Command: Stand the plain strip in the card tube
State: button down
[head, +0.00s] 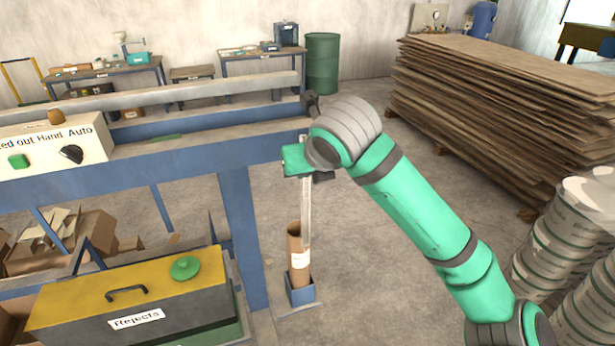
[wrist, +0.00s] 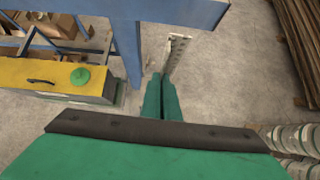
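My gripper (head: 308,176) is shut on a long, narrow pale grey strip (head: 306,210), which hangs close to upright below it. In the wrist view the two green fingers (wrist: 162,80) are close together, and the strip (wrist: 177,55) sticks out past them with a row of small dark marks along it. The brown card tube (head: 294,246) with a white label stands upright in a blue square holder (head: 300,291) on the floor. In the head view the strip's lower part overlaps the tube's right edge; I cannot tell whether it is inside or in front. The wrist view does not show the tube.
A blue-framed machine (head: 237,215) with a control panel (head: 50,148) stands left of the tube. A yellow-topped Rejects box (head: 130,290) is in front of it. Stacked boards (head: 490,100) and white drums (head: 570,250) stand right. Floor right of the tube is clear.

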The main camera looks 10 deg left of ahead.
jog(key=w+a+f, duration=0.4)
jog(key=w+a, duration=0.3)
jog(key=w, duration=0.4)
jog(key=shift+w+a+f, duration=0.2)
jog(key=shift+a+f, duration=0.05)
jog(key=shift+a, duration=0.1)
dwell(1.0)
jog(key=shift+f, duration=0.2)
dwell(0.9)
notch_tip(320, 180, down, 13)
jog(key=shift+f, duration=0.15)
dwell(3.3)
